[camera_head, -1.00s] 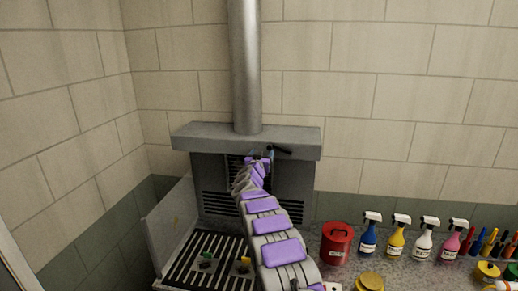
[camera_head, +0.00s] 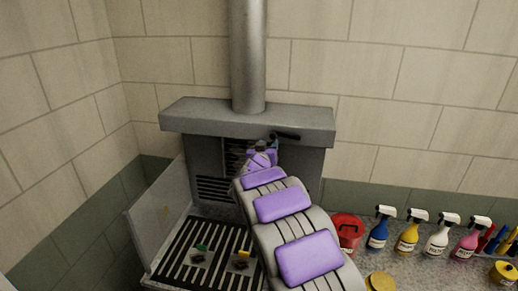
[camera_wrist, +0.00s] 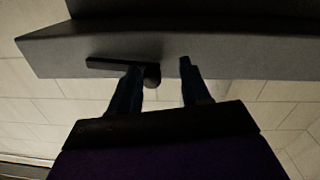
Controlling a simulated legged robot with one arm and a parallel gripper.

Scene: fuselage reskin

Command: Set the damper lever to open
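The damper lever (camera_head: 287,136) is a black bar on the front of the grey hood. In the head view it sticks out to the right of my gripper (camera_head: 266,147), roughly level. In the wrist view the lever (camera_wrist: 108,64) lies across the hood's face, with a rounded dark end near one finger. My gripper (camera_wrist: 160,66) has its two dark fingers apart, with the lever's rounded end between them, close to the left finger. The left finger overlaps the bar in the picture; I cannot tell whether they touch. My arm hides part of the hood front in the head view.
The grey hood (camera_head: 185,118) with a metal pipe (camera_head: 248,60) stands against the tiled wall. Below it is a slatted grate (camera_head: 190,250) with small items. A red can (camera_head: 347,232) and several spray bottles (camera_head: 408,238) stand on the right counter.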

